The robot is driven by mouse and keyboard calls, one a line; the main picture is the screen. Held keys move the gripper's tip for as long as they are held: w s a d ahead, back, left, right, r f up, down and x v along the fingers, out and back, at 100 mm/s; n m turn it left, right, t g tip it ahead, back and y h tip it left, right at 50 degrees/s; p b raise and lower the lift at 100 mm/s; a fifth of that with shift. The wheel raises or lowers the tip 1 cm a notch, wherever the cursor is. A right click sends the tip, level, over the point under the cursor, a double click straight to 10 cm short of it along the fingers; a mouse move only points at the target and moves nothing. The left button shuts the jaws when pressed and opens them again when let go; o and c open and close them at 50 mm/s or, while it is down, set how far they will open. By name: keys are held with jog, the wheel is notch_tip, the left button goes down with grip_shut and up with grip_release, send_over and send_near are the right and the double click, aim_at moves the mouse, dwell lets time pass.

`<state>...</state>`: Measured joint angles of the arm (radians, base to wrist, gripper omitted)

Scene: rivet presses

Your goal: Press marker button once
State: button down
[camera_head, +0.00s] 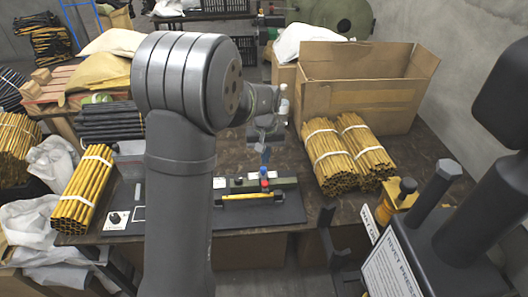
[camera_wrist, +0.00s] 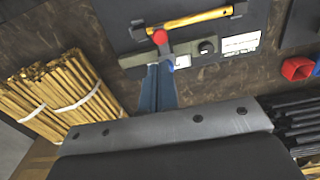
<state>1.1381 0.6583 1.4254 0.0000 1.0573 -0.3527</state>
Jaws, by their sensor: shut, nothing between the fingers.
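My gripper (camera_wrist: 160,68) is shut and empty; its blue fingers point at the fixture in the wrist view. The red cap (camera_wrist: 160,36) appears just beyond the fingertips in the wrist view; contact cannot be told. A round black knob (camera_wrist: 207,46) sits beside a white label (camera_wrist: 240,43). No readable text shows which part is the marker button.
A yellow tube (camera_head: 250,196) lies along the fixture's green-grey bar (camera_head: 285,183). Bundled yellow tubes (camera_head: 347,160) and an open cardboard box (camera_head: 360,95) stand right of the gripper. Another yellow bundle (camera_head: 83,190) and a black-knobbed white plate (camera_head: 116,220) are at left.

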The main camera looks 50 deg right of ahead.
aim_at(265, 183)
notch_tip(265, 183, down, 10)
jog(key=shift+r, duration=0.2)
jog(key=shift+f, duration=0.1)
jog(key=shift+s+a+f, duration=0.1)
jog(key=shift+a+f, duration=0.1)
jog(key=shift+f, duration=1.05)
notch_tip(265, 183, up, 15)
jog(key=shift+d, duration=0.25)
dwell(2.0)
